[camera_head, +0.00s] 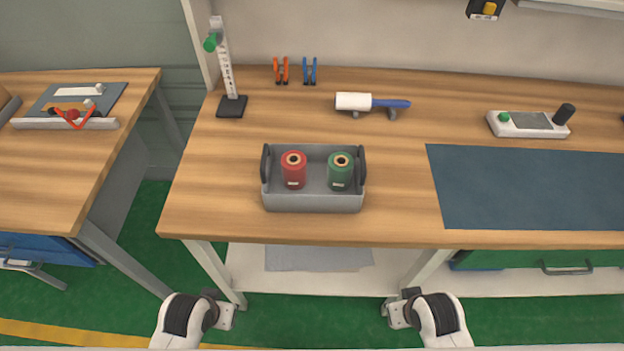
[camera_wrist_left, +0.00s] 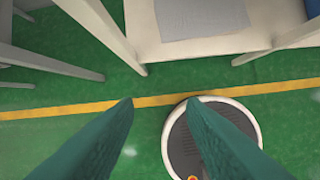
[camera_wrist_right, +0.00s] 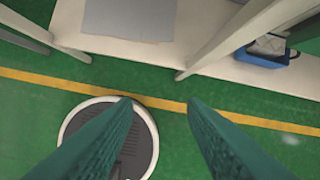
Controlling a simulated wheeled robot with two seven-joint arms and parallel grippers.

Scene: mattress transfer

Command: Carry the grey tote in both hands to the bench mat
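The grey tote (camera_head: 313,202) sits upright on the wooden bench, left of the mat, with a dark handle at each end. It holds a red spool (camera_head: 293,172) and a green spool (camera_head: 340,172). The dark blue bench mat (camera_head: 530,188) lies flat and bare at the right. My left gripper (camera_head: 224,314) is below the bench's front edge, apart from the tote. Its fingers (camera_wrist_left: 160,100) are open and empty in the left wrist view. My right gripper (camera_head: 394,314) is also below the front edge. Its fingers (camera_wrist_right: 160,100) are open and empty in the right wrist view.
A height gauge (camera_head: 230,85), orange and blue clips, a lint-roller-like tool (camera_head: 370,103) and a white device (camera_head: 528,124) stand toward the back of the bench. A second table (camera_head: 60,170) is at the left. Bare bench lies between tote and mat.

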